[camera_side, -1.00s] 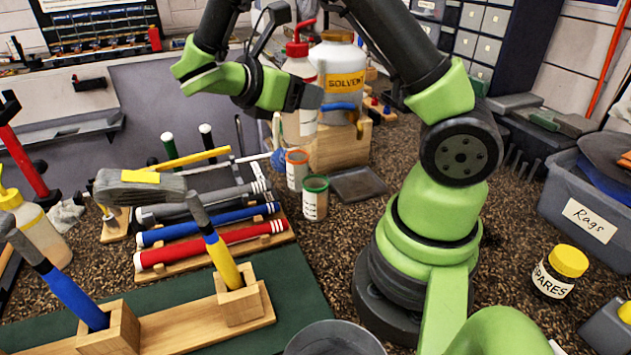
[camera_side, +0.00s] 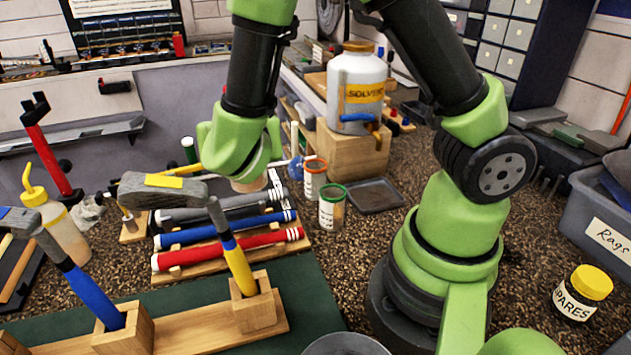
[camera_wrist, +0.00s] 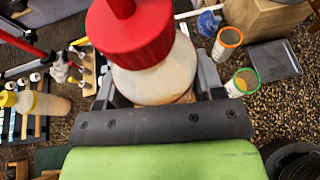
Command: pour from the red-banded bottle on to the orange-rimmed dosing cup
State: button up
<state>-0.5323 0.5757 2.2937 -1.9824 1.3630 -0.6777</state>
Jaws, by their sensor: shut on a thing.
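The bottle's red cap (camera_wrist: 125,40) and pale body (camera_wrist: 158,84) fill the middle of the wrist view. My gripper (camera_wrist: 158,78) is shut on the body, a jaw on each side. In the side view my gripper (camera_side: 245,150) hides nearly all of the bottle; its band and exact tilt cannot be told. The orange-rimmed dosing cup (camera_side: 315,182) stands upright on the bench, right of my gripper. It also shows at the upper right of the wrist view (camera_wrist: 227,43), apart from the bottle.
A green-rimmed cup (camera_side: 332,209) stands close to the orange-rimmed one, beside a dark tray (camera_side: 375,195). A solvent jar (camera_side: 357,88) sits on a wooden block behind. Golf grips (camera_side: 228,248) on a rack and hammers (camera_side: 235,250) in wooden holders are nearby.

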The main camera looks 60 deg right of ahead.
dwell(0.4)
jog(key=w+d+m+g+h, duration=0.1)
jog(key=d+m+g+h, duration=0.1)
jog(key=d+m+g, duration=1.45)
jog(key=w+d+f+m+t+h, duration=0.2)
jog(key=w+d+f+m+t, duration=0.2)
jog(key=w+f+t, duration=0.3)
jog(key=shift+w+d+f+m+t+h, duration=0.3)
jog(key=shift+f+m+t, duration=0.2)
jog(key=shift+m+t, duration=0.45)
jog(key=shift+s+a+r+m+t+h, duration=0.1)
jog(key=shift+s+m+t+h, duration=0.15)
jog(key=shift+m+t+h, duration=0.6)
dwell(3.5)
